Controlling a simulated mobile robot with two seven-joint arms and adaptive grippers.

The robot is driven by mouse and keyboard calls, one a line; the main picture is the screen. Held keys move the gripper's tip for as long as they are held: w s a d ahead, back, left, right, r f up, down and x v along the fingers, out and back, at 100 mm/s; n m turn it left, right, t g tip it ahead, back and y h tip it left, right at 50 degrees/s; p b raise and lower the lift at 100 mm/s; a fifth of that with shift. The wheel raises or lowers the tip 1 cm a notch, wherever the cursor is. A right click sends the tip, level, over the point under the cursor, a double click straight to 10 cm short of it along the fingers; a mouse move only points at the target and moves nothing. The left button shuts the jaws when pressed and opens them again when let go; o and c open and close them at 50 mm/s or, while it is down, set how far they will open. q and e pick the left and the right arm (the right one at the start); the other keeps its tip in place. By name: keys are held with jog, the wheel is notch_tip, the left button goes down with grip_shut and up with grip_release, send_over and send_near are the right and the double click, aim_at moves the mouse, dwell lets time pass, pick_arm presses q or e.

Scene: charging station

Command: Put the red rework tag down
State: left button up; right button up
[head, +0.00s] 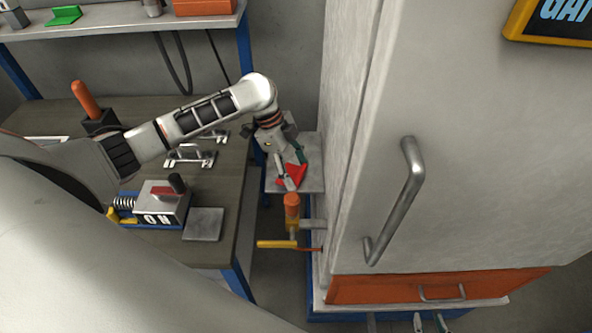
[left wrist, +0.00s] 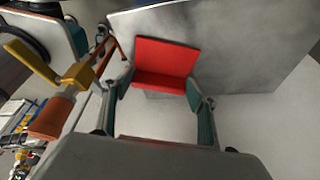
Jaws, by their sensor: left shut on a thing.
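My left gripper (head: 290,180) is shut on the red rework tag (head: 293,174), over a small grey shelf (head: 312,184) beside the tall light cabinet. In the left wrist view the tag (left wrist: 168,58) is a bent red piece between the two teal-padded fingers (left wrist: 163,98). Its upper panel shows in front of a grey plate (left wrist: 225,35). I cannot tell whether the tag touches the shelf. What seem to be the fingertips of my right gripper (head: 430,323) just show at the bottom edge of the head view; their opening is unclear.
An orange-topped valve with a yellow handle (head: 276,244) stands just in front of the shelf. The tall cabinet (head: 480,150) with a bar handle (head: 405,200) fills the right. A workbench (head: 225,220) at left holds a clamp-like device (head: 160,203) and metal brackets (head: 190,157).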

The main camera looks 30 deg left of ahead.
dwell(0.3)
pick_arm(q)
jog(key=o, duration=0.9)
jog(key=p+v, duration=0.1)
jog(key=v, duration=1.1)
